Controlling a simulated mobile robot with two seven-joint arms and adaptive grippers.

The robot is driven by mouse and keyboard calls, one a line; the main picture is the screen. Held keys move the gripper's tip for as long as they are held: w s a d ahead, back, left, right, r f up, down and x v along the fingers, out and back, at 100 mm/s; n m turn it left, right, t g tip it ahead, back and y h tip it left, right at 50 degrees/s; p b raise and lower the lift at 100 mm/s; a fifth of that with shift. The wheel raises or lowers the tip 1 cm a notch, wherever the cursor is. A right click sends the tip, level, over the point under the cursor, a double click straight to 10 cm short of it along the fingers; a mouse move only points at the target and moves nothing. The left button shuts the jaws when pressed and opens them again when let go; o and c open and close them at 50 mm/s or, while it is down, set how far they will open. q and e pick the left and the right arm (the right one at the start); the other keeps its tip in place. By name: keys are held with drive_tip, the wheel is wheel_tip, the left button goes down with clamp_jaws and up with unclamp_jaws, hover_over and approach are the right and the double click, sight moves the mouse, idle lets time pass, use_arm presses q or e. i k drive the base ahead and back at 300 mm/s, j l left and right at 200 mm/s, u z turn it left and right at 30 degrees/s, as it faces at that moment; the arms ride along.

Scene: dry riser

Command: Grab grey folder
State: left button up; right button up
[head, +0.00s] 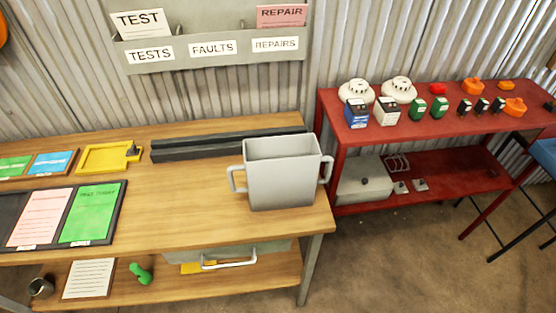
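No thing here is plainly a loose grey folder. A light grey, open-topped container (282,180) with a handle on each side stands upright at the right end of the wooden table. A grey wall holder (200,61) with pockets labelled TESTS, FAULTS and REPAIRS hangs above the table. It holds a white TEST card (142,24) at left and a pink REPAIR card (281,15) at right. Neither of my grippers is in the head view.
Behind the container lies a long dark bar-like object (195,151) on the wooden table (170,205). A yellow tray (104,158) and a dark board with pink and green sheets (118,238) lie left. A red shelf (440,122) with detectors stands right. The table's middle is clear.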

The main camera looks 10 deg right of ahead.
sight(281, 171)
drive_tip(key=j+z, duration=1)
drive_tip(key=z, duration=0.15)
